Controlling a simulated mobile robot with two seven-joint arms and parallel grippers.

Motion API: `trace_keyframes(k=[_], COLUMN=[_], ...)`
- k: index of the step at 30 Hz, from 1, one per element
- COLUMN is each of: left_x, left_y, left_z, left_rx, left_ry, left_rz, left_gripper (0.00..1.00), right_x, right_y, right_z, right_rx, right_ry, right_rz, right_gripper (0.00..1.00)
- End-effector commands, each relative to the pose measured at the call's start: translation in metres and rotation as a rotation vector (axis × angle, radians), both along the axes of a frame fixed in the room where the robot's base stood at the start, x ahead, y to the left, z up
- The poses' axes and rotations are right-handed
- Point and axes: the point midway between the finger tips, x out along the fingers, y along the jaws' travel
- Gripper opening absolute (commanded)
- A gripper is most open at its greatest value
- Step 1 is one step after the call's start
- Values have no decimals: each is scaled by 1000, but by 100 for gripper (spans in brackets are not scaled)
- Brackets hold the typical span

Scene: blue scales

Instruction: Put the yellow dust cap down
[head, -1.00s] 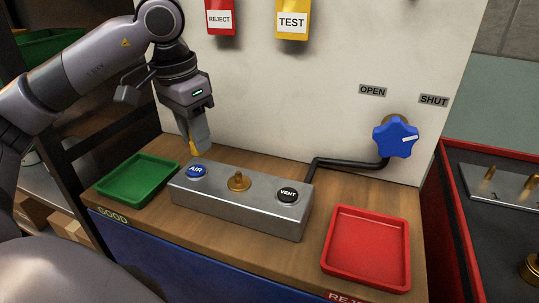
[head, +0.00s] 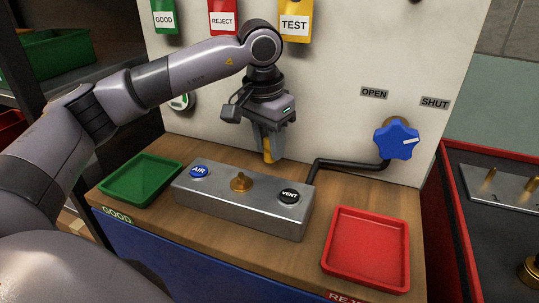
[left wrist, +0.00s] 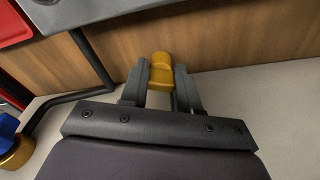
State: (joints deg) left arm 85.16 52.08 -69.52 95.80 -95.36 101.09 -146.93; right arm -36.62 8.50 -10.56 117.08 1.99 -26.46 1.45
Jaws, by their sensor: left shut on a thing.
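The yellow dust cap (left wrist: 161,72) is between the fingertips of my left gripper (left wrist: 160,80) in the left wrist view. In the head view the cap (head: 268,157) shows as a yellow piece at the lower end of my left gripper (head: 268,150). The gripper is shut on it and points down, behind the grey metal block (head: 240,208) and in front of the white panel. The cap appears held above the wooden bench top (head: 310,185); its exact height is hard to tell. My right gripper is not in view.
A green tray (head: 140,180) is at left, a red tray (head: 367,250) at right. A black pipe (head: 345,163) runs to the blue knob (head: 397,139).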

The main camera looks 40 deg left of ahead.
Motion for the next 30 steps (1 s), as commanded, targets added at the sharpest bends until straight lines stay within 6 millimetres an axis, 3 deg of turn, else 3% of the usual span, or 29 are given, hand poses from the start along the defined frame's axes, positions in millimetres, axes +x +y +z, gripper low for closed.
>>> trace_keyframes(k=[3,6,18,19,21,30], left_x=[-1,-1,-1,0,0,0], left_y=[0,0,0,0,0,0], left_z=[-21,-30,-35,-34,-34,-32], left_rx=[-1,0,-1,-1,-1,-1], left_ry=[3,1,0,0,0,0], left_rz=[0,0,0,0,0,0], left_gripper=[0,0,0,37,56,56], right_x=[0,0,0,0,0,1], right_y=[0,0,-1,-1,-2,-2], right_z=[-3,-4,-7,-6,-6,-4], right_rx=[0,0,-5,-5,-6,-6], right_ry=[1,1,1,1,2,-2], right_rz=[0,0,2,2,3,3], right_gripper=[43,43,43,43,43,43])
